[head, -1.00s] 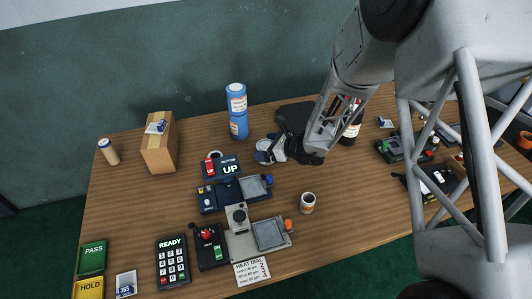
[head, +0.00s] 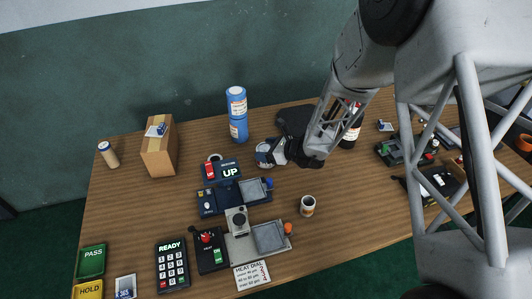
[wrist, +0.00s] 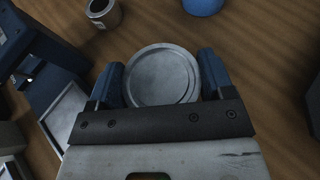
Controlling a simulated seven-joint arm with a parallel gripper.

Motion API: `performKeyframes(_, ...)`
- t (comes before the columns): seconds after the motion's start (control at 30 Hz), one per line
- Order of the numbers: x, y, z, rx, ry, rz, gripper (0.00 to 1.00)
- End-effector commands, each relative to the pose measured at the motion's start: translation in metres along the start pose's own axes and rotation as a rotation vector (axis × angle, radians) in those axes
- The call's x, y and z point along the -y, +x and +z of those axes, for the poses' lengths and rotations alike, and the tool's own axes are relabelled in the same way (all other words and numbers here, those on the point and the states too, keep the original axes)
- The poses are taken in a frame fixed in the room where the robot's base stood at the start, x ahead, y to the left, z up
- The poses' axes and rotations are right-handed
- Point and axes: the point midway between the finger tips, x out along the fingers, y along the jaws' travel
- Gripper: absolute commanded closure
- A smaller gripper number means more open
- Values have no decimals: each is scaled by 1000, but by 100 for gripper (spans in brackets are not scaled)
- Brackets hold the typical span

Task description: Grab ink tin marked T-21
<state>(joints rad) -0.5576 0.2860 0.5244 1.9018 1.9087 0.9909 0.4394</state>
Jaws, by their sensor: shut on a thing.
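A round grey tin (wrist: 162,75) with a ridged lid sits between the two blue fingers of my gripper (wrist: 160,82) in the wrist view. The fingers press on it from both sides. In the head view the tin (head: 264,154) shows at the tip of my gripper (head: 274,153), behind the blue console. I cannot read a T-21 mark on it. I cannot tell whether it touches the table.
The console with the "UP" display (head: 222,170) stands just left of the tin. A blue cylinder (head: 237,115) stands behind it. A small open-topped cup (head: 308,206) stands in front on the right. Bare wood lies right of the cup.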

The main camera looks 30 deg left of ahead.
Motion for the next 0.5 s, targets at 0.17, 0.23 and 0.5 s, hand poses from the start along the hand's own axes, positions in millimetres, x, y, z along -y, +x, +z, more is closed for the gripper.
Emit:
performKeyframes(0.17,0,-2,6,1,-1,-1,60)
performKeyframes(0.23,0,-4,10,2,-2,-1,60)
performKeyframes(0.5,1,-15,38,2,-4,-1,60)
